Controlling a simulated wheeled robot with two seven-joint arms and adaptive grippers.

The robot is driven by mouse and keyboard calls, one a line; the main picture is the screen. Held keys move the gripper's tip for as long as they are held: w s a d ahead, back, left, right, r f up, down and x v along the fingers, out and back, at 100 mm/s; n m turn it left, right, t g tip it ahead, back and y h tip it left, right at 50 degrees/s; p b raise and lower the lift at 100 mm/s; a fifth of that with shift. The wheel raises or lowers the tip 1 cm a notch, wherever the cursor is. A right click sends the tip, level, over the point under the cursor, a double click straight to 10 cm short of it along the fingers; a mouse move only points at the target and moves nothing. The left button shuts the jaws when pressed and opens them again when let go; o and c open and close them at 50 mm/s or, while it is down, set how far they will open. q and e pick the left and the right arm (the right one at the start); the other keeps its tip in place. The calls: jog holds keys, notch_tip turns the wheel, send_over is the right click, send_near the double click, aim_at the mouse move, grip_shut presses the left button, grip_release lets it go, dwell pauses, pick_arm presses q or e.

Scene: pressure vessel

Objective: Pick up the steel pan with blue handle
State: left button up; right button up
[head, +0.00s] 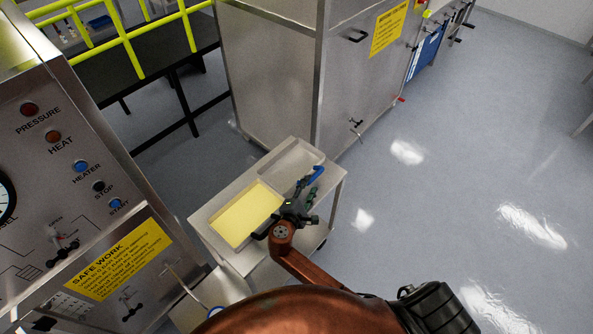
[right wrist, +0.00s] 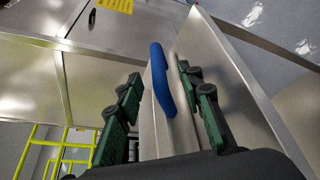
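The steel pan (head: 290,163) is a shallow grey tray at the far end of a small metal trolley in the head view. Its blue handle (head: 317,173) sticks up on its right side. The handle also shows large in the right wrist view (right wrist: 162,82). My right gripper (head: 306,196) is open over the trolley's right edge, close to the handle. In the right wrist view its green-padded fingers stand on either side of the handle, with gaps visible. Whether a finger touches it I cannot tell. My left gripper is not in view.
A pan with a yellow bottom (head: 243,215) lies beside the steel pan on the trolley (head: 213,235). A tall steel cabinet (head: 270,70) stands behind. A control panel (head: 75,190) is on the left. The floor (head: 440,190) to the right is clear.

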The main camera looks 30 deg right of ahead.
aim_at(312, 180)
jog(key=shift+x, duration=3)
jog(key=shift+w+r, duration=0.1)
jog(key=shift+c, duration=0.3)
grip_shut()
